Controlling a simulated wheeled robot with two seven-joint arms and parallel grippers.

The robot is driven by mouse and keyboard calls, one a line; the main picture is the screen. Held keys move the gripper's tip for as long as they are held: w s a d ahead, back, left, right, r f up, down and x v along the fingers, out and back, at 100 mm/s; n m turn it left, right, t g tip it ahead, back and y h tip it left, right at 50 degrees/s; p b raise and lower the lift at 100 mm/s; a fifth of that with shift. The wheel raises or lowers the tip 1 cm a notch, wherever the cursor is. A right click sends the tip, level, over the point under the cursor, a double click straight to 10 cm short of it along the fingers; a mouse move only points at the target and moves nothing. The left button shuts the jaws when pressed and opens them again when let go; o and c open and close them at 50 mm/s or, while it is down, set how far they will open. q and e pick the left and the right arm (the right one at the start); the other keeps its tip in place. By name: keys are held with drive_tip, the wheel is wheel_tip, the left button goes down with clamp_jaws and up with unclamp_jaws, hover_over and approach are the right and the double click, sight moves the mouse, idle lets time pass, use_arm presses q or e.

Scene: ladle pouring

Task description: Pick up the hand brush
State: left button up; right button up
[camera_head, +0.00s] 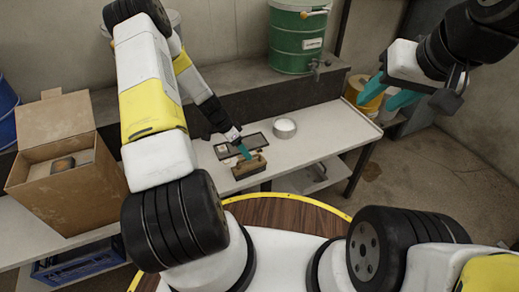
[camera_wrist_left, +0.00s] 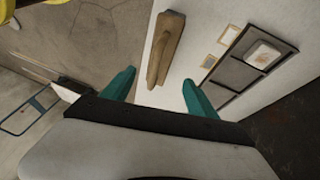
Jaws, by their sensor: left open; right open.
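The hand brush (camera_head: 250,169), a brown wooden piece, lies on the light table near its front edge in the head view. In the left wrist view the brush (camera_wrist_left: 166,46) lies lengthwise beyond the fingertips, roughly in line with the gap between them. My left gripper (camera_head: 244,151) is over the brush in the head view, partly hiding it. In the left wrist view its two teal fingers (camera_wrist_left: 159,92) are apart with nothing between them. My right gripper (camera_head: 388,92) is open and empty, raised at the right, away from the table.
A dark compartment tray (camera_head: 256,141) lies behind the brush; the wrist view shows a white block (camera_wrist_left: 264,54) in it. A round white container (camera_head: 284,128) stands to its right. An open cardboard box (camera_head: 62,165) stands left, a green drum (camera_head: 297,38) behind. The table's right part is clear.

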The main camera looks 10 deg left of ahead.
sight(252, 163)
use_arm(q)
drive_tip(key=x, duration=0.8)
drive_tip(key=shift+r, duration=0.1)
clamp_jaws()
